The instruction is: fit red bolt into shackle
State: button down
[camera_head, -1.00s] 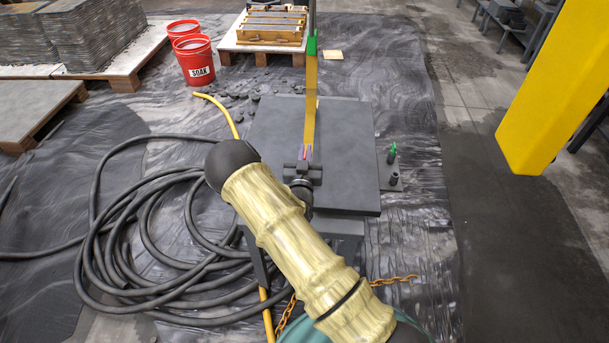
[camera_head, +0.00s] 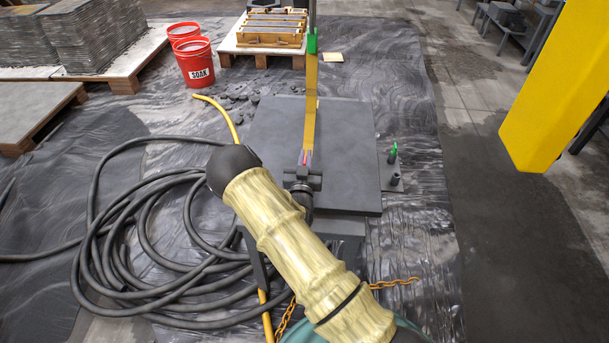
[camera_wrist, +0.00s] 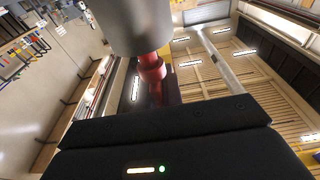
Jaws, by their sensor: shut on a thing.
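The red bolt (camera_wrist: 152,72) shows in the wrist view, rising from behind the dark gripper body; its upper end meets or overlaps a large grey rounded part (camera_wrist: 118,25), apparently the shackle. In the head view the shackle (camera_head: 308,158) is a small greyish piece at the lower end of a yellow strap, with a trace of red in it. My gripper (camera_head: 304,168) is right below it, shut on the red bolt. The fingertips are mostly hidden, and I cannot tell how far the bolt sits in the shackle.
The yellow strap (camera_head: 311,100) hangs over a dark slab (camera_head: 350,195). A green-topped piece (camera_head: 393,151) and a black peg (camera_head: 396,180) stand right of it. A coiled black hose (camera_head: 110,240) lies left. Red buckets (camera_head: 197,68) stand behind. A yellow post (camera_head: 545,90) is at right.

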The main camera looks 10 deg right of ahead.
jog(key=shift+f, duration=0.35)
jog(key=shift+r, duration=0.2)
jog(key=shift+r+p, duration=1.35)
jog(key=shift+r, duration=0.95)
jog(key=shift+w, duration=0.1)
jog(key=shift+f+b, duration=2.15)
jog(key=shift+f, duration=0.3)
jog(key=shift+r, duration=0.15)
jog(key=shift+r+p, duration=1.5)
jog(key=shift+r, duration=0.75)
